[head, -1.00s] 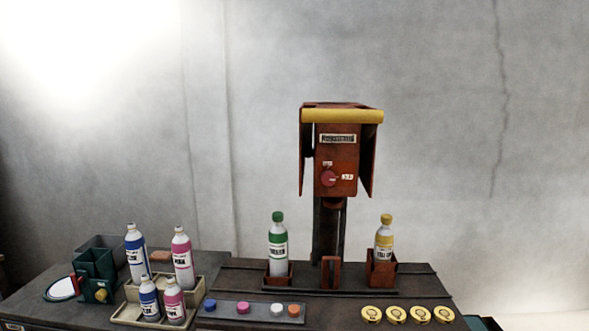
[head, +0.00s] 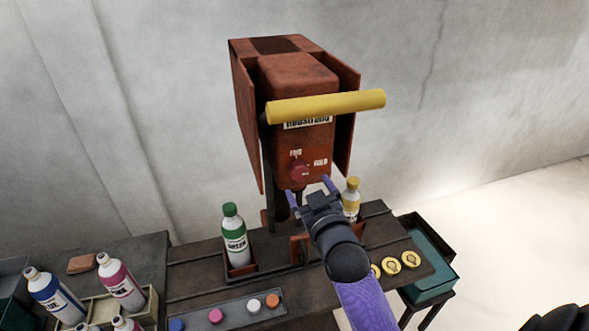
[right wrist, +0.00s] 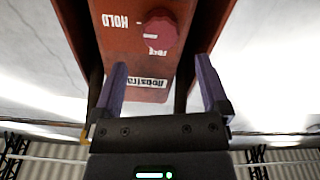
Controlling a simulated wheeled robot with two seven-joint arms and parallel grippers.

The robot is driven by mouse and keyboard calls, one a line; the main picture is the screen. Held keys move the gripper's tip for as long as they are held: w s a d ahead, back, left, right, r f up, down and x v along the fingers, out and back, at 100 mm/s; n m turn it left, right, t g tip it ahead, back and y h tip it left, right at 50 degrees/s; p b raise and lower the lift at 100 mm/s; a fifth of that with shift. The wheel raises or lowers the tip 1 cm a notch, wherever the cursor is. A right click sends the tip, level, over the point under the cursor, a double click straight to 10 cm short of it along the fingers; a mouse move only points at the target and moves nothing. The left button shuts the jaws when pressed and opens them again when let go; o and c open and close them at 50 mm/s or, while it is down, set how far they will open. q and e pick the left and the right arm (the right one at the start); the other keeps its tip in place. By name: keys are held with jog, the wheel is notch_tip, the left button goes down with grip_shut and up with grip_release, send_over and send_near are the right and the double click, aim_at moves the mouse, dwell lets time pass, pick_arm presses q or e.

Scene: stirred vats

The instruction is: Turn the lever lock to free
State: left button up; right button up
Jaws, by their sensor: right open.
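The lever lock is a round red knob (head: 299,172) on the front of the rust-red machine head (head: 300,135), with a FREE label above it and a HOLD label to its right. Its pale mark lies on the HOLD side. In the right wrist view, which is upside down, the knob (right wrist: 160,30) is beyond the fingertips. The yellow lever bar (head: 325,106) crosses the machine above it. My right gripper (head: 309,188) is open and empty, just below and in front of the knob, apart from it. It also shows in the right wrist view (right wrist: 161,75). My left gripper is out of view.
A green-capped bottle (head: 234,240) and a yellow-capped bottle (head: 351,198) stand in holders on either side below the machine head. A tray (head: 236,312) of coloured caps, yellow discs (head: 411,259) and more bottles (head: 120,282) are nearer on the bench.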

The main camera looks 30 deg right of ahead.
aim_at(300, 174)
jog(key=x, duration=0.5)
jog(key=shift+w+f, duration=0.1)
jog(key=shift+c, duration=0.2)
jog(key=c, duration=1.2)
jog(key=shift+c, duration=0.2)
